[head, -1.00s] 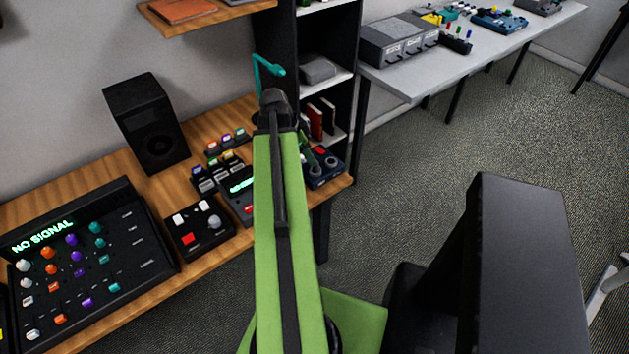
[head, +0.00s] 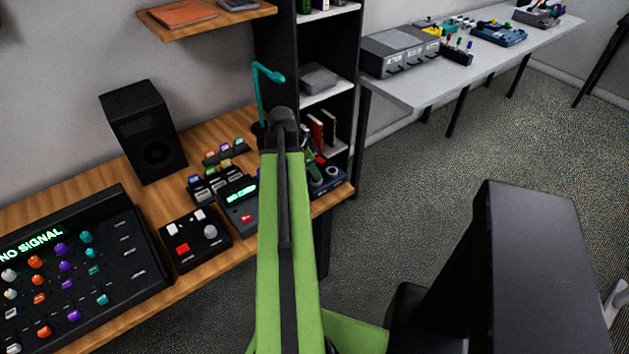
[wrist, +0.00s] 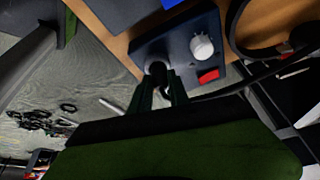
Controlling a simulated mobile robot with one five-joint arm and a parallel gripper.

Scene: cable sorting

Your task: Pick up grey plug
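My gripper (wrist: 161,84) shows in the wrist view as two dark green fingers, set apart, over the near edge of a dark blue box (wrist: 182,54). A dark grey round piece (wrist: 157,68), possibly the grey plug, sits at the box between the fingertips. I cannot tell whether the fingers touch it. The box also carries a light grey knob (wrist: 202,47) and a red button (wrist: 208,76). In the head view the box (head: 333,184) is at the wooden desk's right end. My gripper (head: 313,170) is there too, partly hidden behind my green arm.
The wooden desk (head: 75,193) holds a black speaker (head: 146,133), control boxes and a large mixer (head: 125,243) to the left. A black shelf (head: 280,45) stands behind. A grey table (head: 410,88) is at the back right. Dark loops (wrist: 35,120) lie on the floor.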

